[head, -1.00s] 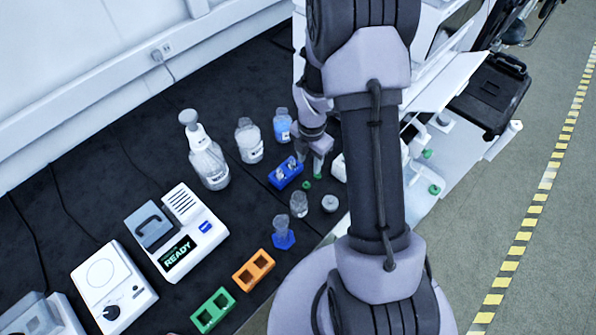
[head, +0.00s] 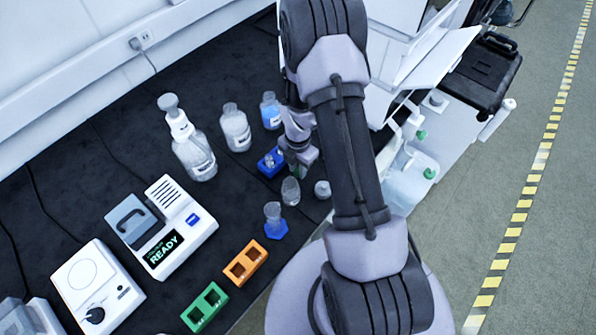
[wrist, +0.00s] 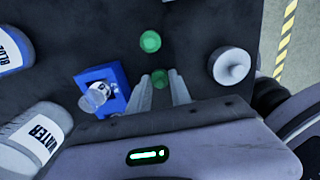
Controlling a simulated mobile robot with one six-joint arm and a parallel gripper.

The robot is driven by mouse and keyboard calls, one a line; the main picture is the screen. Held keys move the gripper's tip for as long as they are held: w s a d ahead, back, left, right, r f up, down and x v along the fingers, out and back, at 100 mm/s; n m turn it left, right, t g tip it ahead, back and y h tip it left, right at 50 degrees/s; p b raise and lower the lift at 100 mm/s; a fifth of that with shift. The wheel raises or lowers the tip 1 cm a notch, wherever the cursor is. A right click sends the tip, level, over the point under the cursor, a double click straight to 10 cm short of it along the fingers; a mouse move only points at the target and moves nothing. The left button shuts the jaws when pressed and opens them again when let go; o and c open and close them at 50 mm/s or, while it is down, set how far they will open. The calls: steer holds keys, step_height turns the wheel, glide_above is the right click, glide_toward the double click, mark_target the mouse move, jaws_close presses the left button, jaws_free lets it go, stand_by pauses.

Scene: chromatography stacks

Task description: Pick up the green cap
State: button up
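In the wrist view, one green cap (wrist: 150,41) lies on the dark bench top, beyond my fingertips. A second green cap or disc (wrist: 160,79) shows between my two fingers; I cannot tell whether they touch it. My gripper (wrist: 163,80) is open, its fingers pointing away from the camera with a gap between them. In the head view, my gripper (head: 299,168) is low over the bench beside a small blue rack (head: 270,163), and the green caps are mostly hidden there. The blue rack also shows in the wrist view (wrist: 117,76), left of my fingers, holding a clear vial.
A grey-white round piece (wrist: 231,66) stands right of the fingers. Labelled bottles (wrist: 32,138) stand close on the left. In the head view, a clear flask (head: 291,191), an orange rack (head: 246,263) and a READY device (head: 165,228) stand nearer. The bench edge is right.

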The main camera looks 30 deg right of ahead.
jaws_close()
